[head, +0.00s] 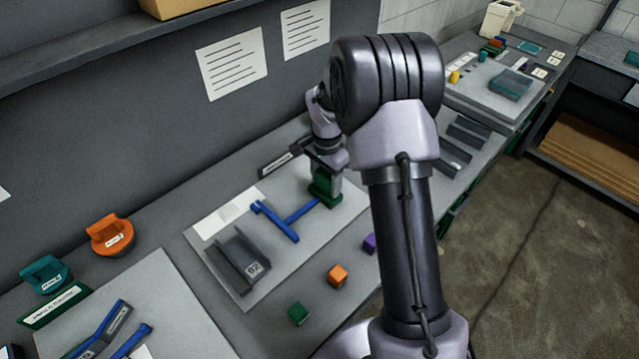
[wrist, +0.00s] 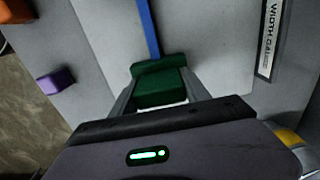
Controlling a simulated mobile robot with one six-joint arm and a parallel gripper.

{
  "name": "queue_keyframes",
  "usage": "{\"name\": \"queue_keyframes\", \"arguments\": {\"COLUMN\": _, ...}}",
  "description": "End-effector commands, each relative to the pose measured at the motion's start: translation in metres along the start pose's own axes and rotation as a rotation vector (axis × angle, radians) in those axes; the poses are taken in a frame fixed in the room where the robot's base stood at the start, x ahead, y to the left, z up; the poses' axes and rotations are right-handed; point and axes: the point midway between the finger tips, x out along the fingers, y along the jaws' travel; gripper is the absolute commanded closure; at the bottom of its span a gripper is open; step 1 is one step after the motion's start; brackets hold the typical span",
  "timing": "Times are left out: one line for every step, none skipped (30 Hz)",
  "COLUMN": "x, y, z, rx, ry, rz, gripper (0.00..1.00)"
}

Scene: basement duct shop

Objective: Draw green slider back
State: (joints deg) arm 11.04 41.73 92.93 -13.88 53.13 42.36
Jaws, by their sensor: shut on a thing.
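The green slider (head: 325,191) sits at the right end of a blue rail on a light grey board, in the middle of the bench. In the wrist view the slider (wrist: 160,83) is a dark green block lying between my two fingers. My gripper (head: 328,176) comes down from above and is shut on the slider, hiding part of it. The blue rail (head: 302,211) runs left from the slider to a blue crossbar (head: 275,222); it also shows in the wrist view (wrist: 149,30).
A dark grey channel block (head: 238,262) marked 02 stands left of the crossbar. Green (head: 297,313), orange (head: 337,275) and purple (head: 369,243) cubes lie along the bench front. A labelled dark strip (head: 281,163) lies behind. Orange (head: 110,236) and teal (head: 46,274) holders stand at left.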

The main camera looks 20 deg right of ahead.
Motion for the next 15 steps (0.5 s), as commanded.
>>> {"name": "queue_keyframes", "arguments": {"x": -0.0015, "y": -0.0006, "z": -0.0031, "rx": -0.002, "ry": 0.007, "rz": -0.004, "gripper": 1.0}}
{"name": "queue_keyframes", "arguments": {"x": -0.0015, "y": -0.0006, "z": -0.0032, "rx": -0.002, "ry": 0.008, "rz": -0.004, "gripper": 1.0}}
{"name": "queue_keyframes", "arguments": {"x": -0.0016, "y": -0.0007, "z": -0.0033, "rx": -0.002, "ry": 0.008, "rz": -0.004, "gripper": 1.0}}
{"name": "queue_keyframes", "arguments": {"x": -0.0016, "y": -0.0007, "z": -0.0034, "rx": -0.002, "ry": 0.008, "rz": -0.004, "gripper": 1.0}}
{"name": "queue_keyframes", "arguments": {"x": -0.0017, "y": -0.0007, "z": -0.0035, "rx": -0.002, "ry": 0.009, "rz": -0.004, "gripper": 0.42}}
{"name": "queue_keyframes", "arguments": {"x": -0.0016, "y": -0.0007, "z": -0.0034, "rx": -0.002, "ry": 0.009, "rz": -0.004, "gripper": 0.34}}
{"name": "queue_keyframes", "arguments": {"x": -0.0015, "y": -0.0007, "z": -0.0032, "rx": -0.002, "ry": 0.008, "rz": -0.004, "gripper": 0.28}}
{"name": "queue_keyframes", "arguments": {"x": -0.0014, "y": -0.0006, "z": -0.003, "rx": -0.002, "ry": 0.008, "rz": -0.004, "gripper": 0.24}}
{"name": "queue_keyframes", "arguments": {"x": -0.0013, "y": -0.0006, "z": -0.0027, "rx": -0.002, "ry": 0.007, "rz": -0.004, "gripper": 0.24}}
{"name": "queue_keyframes", "arguments": {"x": -0.0013, "y": -0.0006, "z": -0.0025, "rx": -0.002, "ry": 0.007, "rz": -0.004, "gripper": 0.24}}
{"name": "queue_keyframes", "arguments": {"x": -0.0012, "y": -0.0006, "z": -0.0024, "rx": -0.002, "ry": 0.006, "rz": -0.003, "gripper": 0.24}}
{"name": "queue_keyframes", "arguments": {"x": -0.0011, "y": -0.0006, "z": -0.0022, "rx": -0.002, "ry": 0.006, "rz": -0.003, "gripper": 0.24}}
{"name": "queue_keyframes", "arguments": {"x": -0.0011, "y": -0.0006, "z": -0.0021, "rx": -0.002, "ry": 0.006, "rz": -0.003, "gripper": 0.24}}
{"name": "queue_keyframes", "arguments": {"x": -0.001, "y": -0.0005, "z": -0.0019, "rx": -0.001, "ry": 0.006, "rz": -0.003, "gripper": 0.24}}
{"name": "queue_keyframes", "arguments": {"x": -0.001, "y": -0.0005, "z": -0.0018, "rx": -0.001, "ry": 0.005, "rz": -0.003, "gripper": 0.24}}
